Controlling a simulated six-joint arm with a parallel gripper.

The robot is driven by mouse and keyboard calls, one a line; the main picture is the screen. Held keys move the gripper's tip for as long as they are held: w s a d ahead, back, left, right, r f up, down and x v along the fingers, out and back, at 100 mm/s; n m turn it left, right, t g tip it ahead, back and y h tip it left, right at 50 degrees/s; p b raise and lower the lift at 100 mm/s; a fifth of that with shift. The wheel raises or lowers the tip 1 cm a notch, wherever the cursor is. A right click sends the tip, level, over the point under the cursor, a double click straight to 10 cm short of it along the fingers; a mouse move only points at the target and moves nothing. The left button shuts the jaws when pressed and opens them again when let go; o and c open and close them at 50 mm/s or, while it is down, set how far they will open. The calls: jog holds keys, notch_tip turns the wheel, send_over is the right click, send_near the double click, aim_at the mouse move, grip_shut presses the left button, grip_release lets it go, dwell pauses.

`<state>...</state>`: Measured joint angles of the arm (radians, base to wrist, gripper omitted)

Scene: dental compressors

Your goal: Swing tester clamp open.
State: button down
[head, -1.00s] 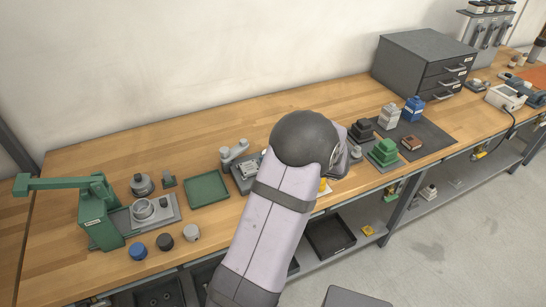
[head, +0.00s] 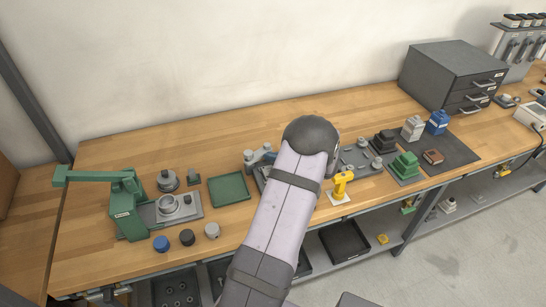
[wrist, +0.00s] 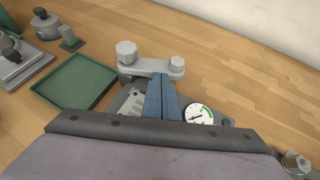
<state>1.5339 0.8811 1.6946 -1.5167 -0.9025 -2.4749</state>
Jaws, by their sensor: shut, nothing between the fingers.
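The tester (wrist: 128,102) is a grey fixture on the bench. Its clamp (wrist: 150,65) is a grey bar with a round, faceted knob at each end, lying across the far side of the tester in the wrist view. A white dial gauge (wrist: 200,114) with a green arc sits to the right. My gripper (wrist: 161,80) has blue fingers, shut and empty, their tips close to the middle of the clamp bar; I cannot tell if they touch it. In the head view the clamp (head: 250,156) shows just left of my arm, which hides much of the tester.
A green tray (head: 229,190) lies left of the tester, with a green press (head: 128,207) beyond it. A yellow tool (head: 342,184) stands right of my arm. A dark mat (head: 455,146) with several blocks and bottles lies farther right. Bare wood lies behind the tester.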

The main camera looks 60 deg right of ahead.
aim_at(265, 151)
jog(key=shift+w+d+f+n+t+y+b, duration=0.1)
jog(key=shift+w+d+n+t+y+b, duration=0.15)
jog(key=shift+n+y+b, duration=0.3)
jog(key=shift+w+d+f+n+t+y+b, duration=0.1)
jog(key=shift+d+n+y+b, duration=0.2)
jog(key=shift+b, duration=0.35)
jog(key=b, duration=0.1)
jog(key=d+n+y+b, duration=0.1)
jog(key=b, duration=0.1)
jog(key=shift+w+f+n, duration=0.15)
jog(key=shift+w+n, duration=0.1)
jog(key=shift+w, duration=0.05)
jog(key=shift+w+d+r+y+b, duration=0.25)
jog(key=shift+w+r+b, duration=0.1)
jog(key=shift+b, duration=0.2)
jog(key=shift+s, duration=0.1)
jog(key=shift+s+f, duration=0.1)
jog(key=shift+s, duration=0.4)
jog(key=s+b, duration=0.2)
jog(key=s, duration=0.1)
jog(key=shift+s, duration=0.35)
jog(key=v, duration=0.3)
jog(key=b+v, duration=0.1)
jog(key=v, duration=0.2)
jog(key=b+v, duration=0.1)
jog(key=v, duration=0.2)
jog(key=shift+s+d+r, duration=0.1)
jog(key=shift+d+r, duration=0.15)
jog(key=shift+r, duration=0.05)
